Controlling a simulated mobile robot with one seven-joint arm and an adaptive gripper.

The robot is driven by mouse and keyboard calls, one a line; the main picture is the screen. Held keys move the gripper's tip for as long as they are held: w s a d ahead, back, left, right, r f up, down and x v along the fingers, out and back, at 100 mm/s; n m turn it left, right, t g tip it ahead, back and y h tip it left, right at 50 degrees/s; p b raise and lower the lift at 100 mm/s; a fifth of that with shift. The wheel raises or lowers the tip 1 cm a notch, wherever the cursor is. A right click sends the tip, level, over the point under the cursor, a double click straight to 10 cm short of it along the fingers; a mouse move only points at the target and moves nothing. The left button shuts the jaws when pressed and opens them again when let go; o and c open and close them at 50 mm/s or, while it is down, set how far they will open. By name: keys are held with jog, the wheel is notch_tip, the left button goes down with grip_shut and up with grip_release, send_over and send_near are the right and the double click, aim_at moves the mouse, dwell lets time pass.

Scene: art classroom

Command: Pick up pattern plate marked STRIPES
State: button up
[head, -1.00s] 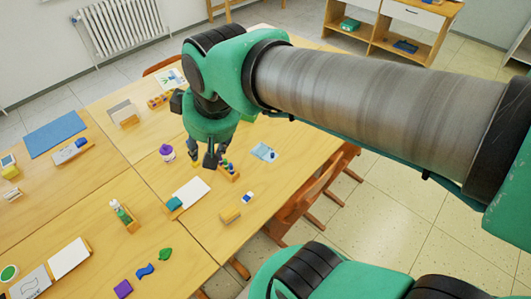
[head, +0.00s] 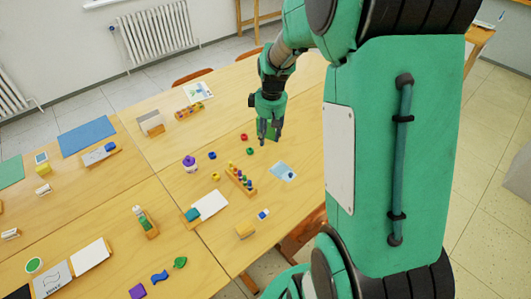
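My gripper (head: 269,140) hangs fingers-down over the far middle of the wooden tables in the head view. A green piece (head: 273,131) shows right by its fingers, and I cannot tell whether they touch. The finger gap is too small to judge. No plate can be read as STRIPES. A light grey plate (head: 53,278) with a dark curved drawing and small unreadable lettering is at the bottom left, far from my gripper.
A peg rack (head: 241,181), small coloured rings (head: 244,137), a purple-topped jar (head: 189,163) and a bottle in a wooden holder (head: 146,221) stand on the tables (head: 178,250). Loose cut shapes (head: 159,276) lie at the front. A blue mat (head: 87,136) lies at left.

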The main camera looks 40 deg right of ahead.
jog(key=s+d+f+g+y+p, duration=0.1)
jog(key=s+d+f, duration=0.2)
jog(key=d+f, duration=0.9)
notch_tip(320, 180, down, 2)
jog(key=shift+d+f+n+p, duration=0.15)
jog(key=shift+n+p, duration=0.2)
jog(key=shift+n, duration=0.05)
jog(key=shift+f, duration=0.1)
jog(key=b, duration=0.2)
send_over(291, 173)
jog(key=shift+w+d+f, duration=0.1)
jog(key=shift+f, duration=4.05)
jog(key=shift+f, duration=0.1)
jog(key=shift+a+f+b, duration=0.2)
jog(key=shift+f+b, duration=0.4)
jog(key=shift+f, duration=1.9)
grip_shut()
